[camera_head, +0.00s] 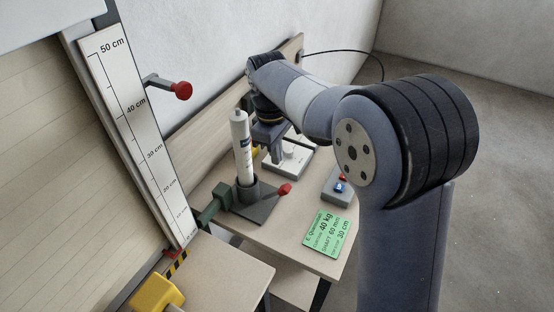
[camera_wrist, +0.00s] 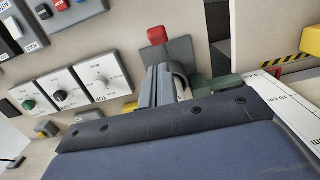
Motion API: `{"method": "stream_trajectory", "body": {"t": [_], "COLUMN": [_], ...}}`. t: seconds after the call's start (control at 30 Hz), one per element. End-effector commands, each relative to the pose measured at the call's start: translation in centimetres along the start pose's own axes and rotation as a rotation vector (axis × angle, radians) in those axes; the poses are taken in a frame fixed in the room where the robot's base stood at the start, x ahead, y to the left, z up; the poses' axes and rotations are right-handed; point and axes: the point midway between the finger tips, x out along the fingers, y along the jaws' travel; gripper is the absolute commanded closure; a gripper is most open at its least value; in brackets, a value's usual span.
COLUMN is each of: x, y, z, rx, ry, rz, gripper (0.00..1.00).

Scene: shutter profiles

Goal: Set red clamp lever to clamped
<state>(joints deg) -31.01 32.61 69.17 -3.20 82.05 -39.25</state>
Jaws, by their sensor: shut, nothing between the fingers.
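A red-ended lever (camera_head: 284,189) sticks out from a dark grey base plate (camera_head: 262,207) that holds an upright white tube (camera_head: 242,150). The lever's red end (camera_wrist: 156,34) also shows in the wrist view, at the far edge of the grey plate (camera_wrist: 181,50), beyond my fingers. My gripper (camera_head: 268,148) is behind the tube in the head view, its fingertips partly hidden. In the wrist view my gripper (camera_wrist: 163,76) shows shut and empty, close beside the tube, apart from the red end. I cannot tell whether they touch the tube.
A second red knob (camera_head: 182,90) juts on a dark arm beside the centimetre scale (camera_head: 128,120). A green block (camera_head: 214,201) adjoins the plate. A green card (camera_head: 327,232) and a small button box (camera_head: 338,188) lie right. Dial panels (camera_wrist: 68,90) stand left in the wrist view.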

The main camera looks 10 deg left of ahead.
Motion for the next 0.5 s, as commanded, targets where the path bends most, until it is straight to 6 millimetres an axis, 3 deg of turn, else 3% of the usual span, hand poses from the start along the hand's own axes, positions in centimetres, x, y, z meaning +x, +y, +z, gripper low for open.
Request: {"method": "stream_trajectory", "body": {"t": [0.3, 0.5], "x": [5.7, 7.9], "y": [-0.1, 0.0], "z": [0.1, 0.1], "rx": [0.001, 0.001], "ry": [-0.004, -0.002], "rz": [-0.003, -0.001], "gripper": [1.00, 1.00]}}
